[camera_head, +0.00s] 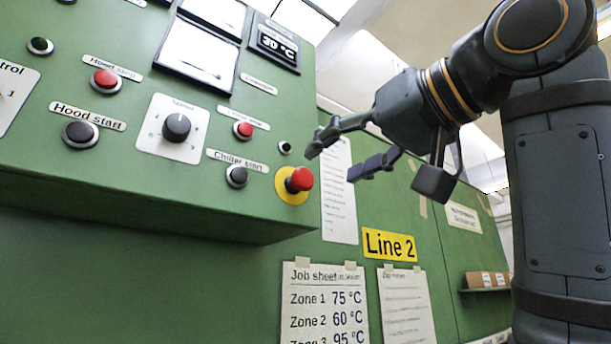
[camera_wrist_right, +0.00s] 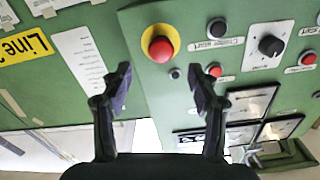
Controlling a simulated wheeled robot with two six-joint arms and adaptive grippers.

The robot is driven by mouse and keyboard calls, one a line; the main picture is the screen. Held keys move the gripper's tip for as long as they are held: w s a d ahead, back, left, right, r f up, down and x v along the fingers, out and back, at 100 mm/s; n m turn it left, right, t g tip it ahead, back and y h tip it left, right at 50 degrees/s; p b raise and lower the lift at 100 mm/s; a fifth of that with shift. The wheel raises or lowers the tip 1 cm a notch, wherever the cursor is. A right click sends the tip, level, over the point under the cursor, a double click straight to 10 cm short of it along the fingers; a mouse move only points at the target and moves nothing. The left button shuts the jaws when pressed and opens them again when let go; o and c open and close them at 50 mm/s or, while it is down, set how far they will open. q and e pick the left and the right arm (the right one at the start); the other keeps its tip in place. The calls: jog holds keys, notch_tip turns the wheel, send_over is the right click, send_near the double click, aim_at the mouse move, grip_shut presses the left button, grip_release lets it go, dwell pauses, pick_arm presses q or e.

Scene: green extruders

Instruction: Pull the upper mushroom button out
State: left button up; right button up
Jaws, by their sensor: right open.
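One red mushroom button (camera_head: 299,180) on a yellow round plate sits at the lower right corner of the green control box. It also shows in the right wrist view (camera_wrist_right: 160,47), where the picture is turned upside down. I see no second mushroom button. My right gripper (camera_head: 334,163) is open and empty, just up and to the right of the button in the head view. In the wrist view the gripper (camera_wrist_right: 160,80) has its fingers apart, with the button beyond the tips and between their lines. No contact shows. My left gripper is not in view.
A small red push button (camera_head: 243,130), the chiller start button (camera_head: 237,176) and a black knob (camera_head: 176,127) are on the same panel. A white sheet (camera_head: 339,195) hangs behind the gripper. A yellow Line 2 sign (camera_head: 389,245) is below.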

aim_at(306, 178)
jog(key=p+x, duration=0.2)
jog(key=x, duration=0.6)
jog(key=shift+a+r+p, duration=0.15)
jog(key=shift+p, duration=0.25)
jog(key=shift+w+a, duration=0.1)
jog(key=shift+w, duration=0.15)
jog(key=shift+s, duration=0.1)
grip_shut()
